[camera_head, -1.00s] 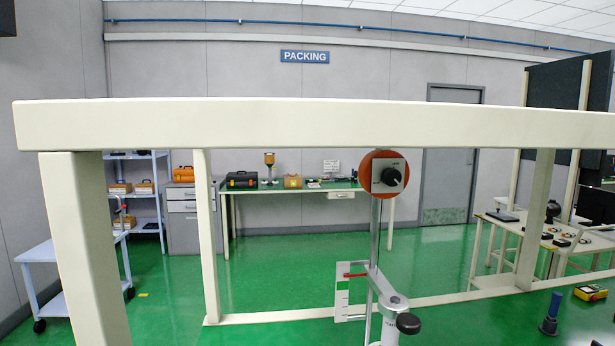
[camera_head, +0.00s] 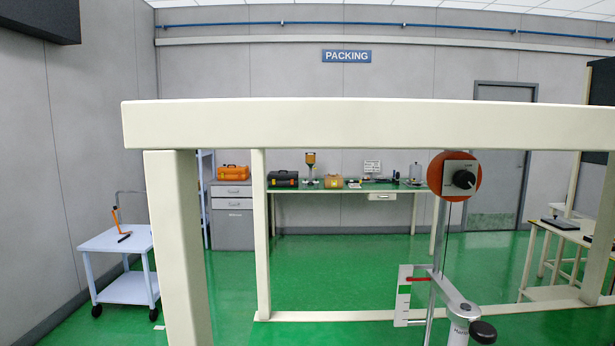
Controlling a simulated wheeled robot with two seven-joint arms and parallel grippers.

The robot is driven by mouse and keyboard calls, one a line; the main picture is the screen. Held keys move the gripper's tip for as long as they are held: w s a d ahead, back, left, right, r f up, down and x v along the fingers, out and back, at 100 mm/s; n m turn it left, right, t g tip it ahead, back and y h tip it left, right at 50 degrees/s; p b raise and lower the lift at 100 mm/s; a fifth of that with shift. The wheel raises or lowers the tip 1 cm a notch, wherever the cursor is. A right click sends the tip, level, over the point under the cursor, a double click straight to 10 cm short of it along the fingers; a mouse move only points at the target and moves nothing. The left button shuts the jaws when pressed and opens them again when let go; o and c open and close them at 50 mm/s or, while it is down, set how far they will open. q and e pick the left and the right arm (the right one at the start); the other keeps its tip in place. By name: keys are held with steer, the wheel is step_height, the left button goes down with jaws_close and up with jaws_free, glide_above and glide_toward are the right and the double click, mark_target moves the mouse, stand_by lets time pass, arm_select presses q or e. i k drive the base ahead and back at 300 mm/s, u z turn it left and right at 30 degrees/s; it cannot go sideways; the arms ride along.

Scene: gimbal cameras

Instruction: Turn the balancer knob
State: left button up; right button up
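The balancer (camera_head: 437,177) is a round orange-red unit hanging just under the cream overhead beam, right of the picture's middle. A light plate on its front carries the round black balancer knob (camera_head: 464,180), which faces me. A grey pole runs down below it to a bracket (camera_head: 460,309) with a black round handle (camera_head: 482,332) at the bottom. A small white plate with a red pointer and a green mark (camera_head: 404,295) stands beside the pole. Neither of my grippers is in view.
A cream frame with a top beam (camera_head: 370,125) and left post (camera_head: 178,250) stands in front of me. A white cart (camera_head: 115,241) is at left. A green-topped bench (camera_head: 345,188) is at the back, another table (camera_head: 565,232) at right. Green floor shows between.

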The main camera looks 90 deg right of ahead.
mark_target(464, 179)
steer(key=u, duration=0.1)
steer(key=i, duration=1.6)
steer(key=z, duration=3.95)
